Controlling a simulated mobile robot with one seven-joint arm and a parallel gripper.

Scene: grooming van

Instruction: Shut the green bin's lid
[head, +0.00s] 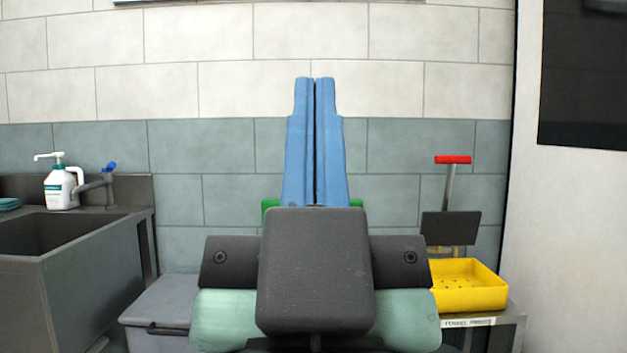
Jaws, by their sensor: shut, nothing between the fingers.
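My gripper (315,82) stands in the middle of the head view with its two blue fingers pointing up and pressed together, holding nothing. Behind its base, small bright green edges (270,204) show on both sides of the fingers. They may be part of the green bin or its lid. Nearly all of this green thing is hidden by my gripper and wrist, so I cannot tell whether a lid stands open or how far it is from my gripper.
A dark sink (60,240) with a white pump bottle (61,186) and a tap (104,182) is at left. A grey lidded box (160,308) stands beside it. At right, a yellow tray (466,292) sits on a stand (506,322), near a red-handled post (453,160). A tiled wall closes the back.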

